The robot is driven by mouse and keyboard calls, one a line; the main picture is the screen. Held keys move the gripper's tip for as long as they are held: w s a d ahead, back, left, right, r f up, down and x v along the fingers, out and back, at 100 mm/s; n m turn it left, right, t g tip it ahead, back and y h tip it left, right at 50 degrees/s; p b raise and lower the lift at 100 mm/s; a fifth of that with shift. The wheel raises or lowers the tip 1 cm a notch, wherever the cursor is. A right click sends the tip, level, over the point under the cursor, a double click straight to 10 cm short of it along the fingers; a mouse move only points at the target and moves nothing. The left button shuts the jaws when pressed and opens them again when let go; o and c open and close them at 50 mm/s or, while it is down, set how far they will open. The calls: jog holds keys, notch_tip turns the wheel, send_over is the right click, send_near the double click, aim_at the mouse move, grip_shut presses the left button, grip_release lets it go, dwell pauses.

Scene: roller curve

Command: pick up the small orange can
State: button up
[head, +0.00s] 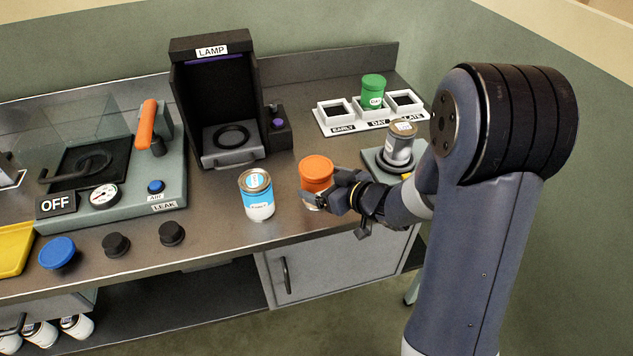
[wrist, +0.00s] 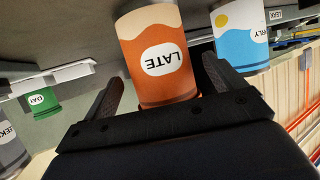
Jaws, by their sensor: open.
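The small orange can (head: 316,172) stands upright on the metal counter near its front edge, with an orange lid. My gripper (head: 327,196) is at the can from the right and front, and hides part of its lower side. In the wrist view the can (wrist: 158,55) appears upside down, with a "LATE" label and a wavy paler band. The open fingers of my gripper (wrist: 160,95) lie on either side of the can. I cannot tell whether either finger touches it.
A blue and white can (head: 257,196) stands close to the left of the orange can. Behind are the lamp box (head: 215,105) and a white tray (head: 345,122) holding a green can (head: 373,92). A grey can (head: 400,143) stands on a round stand at right. Black caps (head: 116,244) lie at front left.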

jog(key=shift+x, duration=1.3)
jog(key=shift+c, duration=0.4)
jog(key=shift+r, duration=0.1)
jog(key=c, duration=1.1)
